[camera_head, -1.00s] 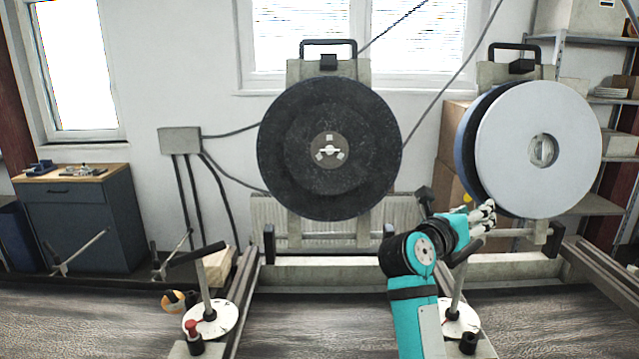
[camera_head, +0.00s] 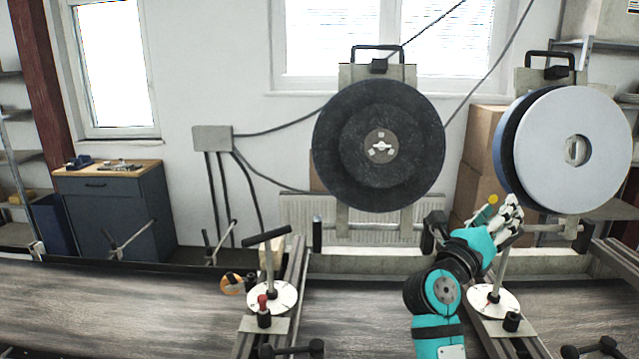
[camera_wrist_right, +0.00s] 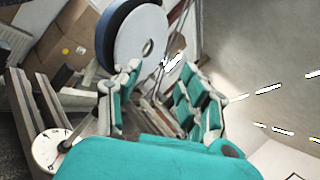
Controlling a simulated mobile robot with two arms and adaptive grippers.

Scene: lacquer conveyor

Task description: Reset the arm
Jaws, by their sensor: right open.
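My right arm is teal and black and reaches up from the bottom of the head view. Its right gripper (camera_head: 508,215) is in front of the lower left edge of the white disc (camera_head: 590,150) in that view. In the right wrist view the two teal fingers (camera_wrist_right: 160,100) are spread apart with nothing between them. The white disc (camera_wrist_right: 140,40) shows beyond the left finger, apart from it. My left gripper is in neither view.
A black disc (camera_head: 372,180) hangs on a stand at the middle. Lever posts on round white dials (camera_head: 272,297) stand on the rails. A blue cabinet (camera_head: 110,215) is at the back left. Cardboard boxes (camera_head: 478,170) stand behind the discs. The dark belt (camera_head: 120,310) is bare at left.

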